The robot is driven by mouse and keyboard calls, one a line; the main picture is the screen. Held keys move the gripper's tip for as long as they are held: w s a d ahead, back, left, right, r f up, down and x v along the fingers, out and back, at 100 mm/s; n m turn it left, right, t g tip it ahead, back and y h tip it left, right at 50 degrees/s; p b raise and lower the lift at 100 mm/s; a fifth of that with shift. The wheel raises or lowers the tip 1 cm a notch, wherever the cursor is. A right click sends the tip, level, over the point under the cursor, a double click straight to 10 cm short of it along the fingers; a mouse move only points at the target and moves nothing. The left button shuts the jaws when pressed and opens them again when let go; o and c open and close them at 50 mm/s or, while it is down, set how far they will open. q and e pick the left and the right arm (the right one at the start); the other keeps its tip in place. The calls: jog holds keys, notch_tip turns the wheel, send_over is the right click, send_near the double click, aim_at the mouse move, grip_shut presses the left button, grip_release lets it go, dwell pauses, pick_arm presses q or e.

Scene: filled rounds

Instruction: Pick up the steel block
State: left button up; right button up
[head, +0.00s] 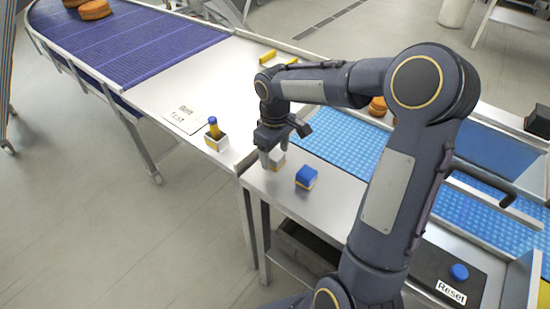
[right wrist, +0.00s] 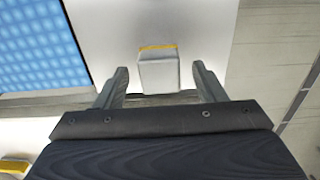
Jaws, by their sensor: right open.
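The steel block (head: 278,159) stands on the metal table, partly hidden by my right gripper in the head view. In the right wrist view the steel block (right wrist: 158,74) is a pale grey box with a yellow stripe along its far top edge. My right gripper (head: 272,156) points down over it and is open. In the right wrist view one finger shows on each side of the block, with gaps between. Whether the fingertips reach down beside it I cannot tell. My left gripper is in neither view.
A blue-topped block (head: 306,178) stands close by on the right. A blue belt (head: 343,148) runs behind. A Reset button (head: 459,272) is at lower right.

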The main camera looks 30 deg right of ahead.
jog(key=shift+f, duration=0.75)
jog(key=c, duration=1.1)
jog(key=shift+c, duration=0.8)
jog(key=shift+r, duration=0.15)
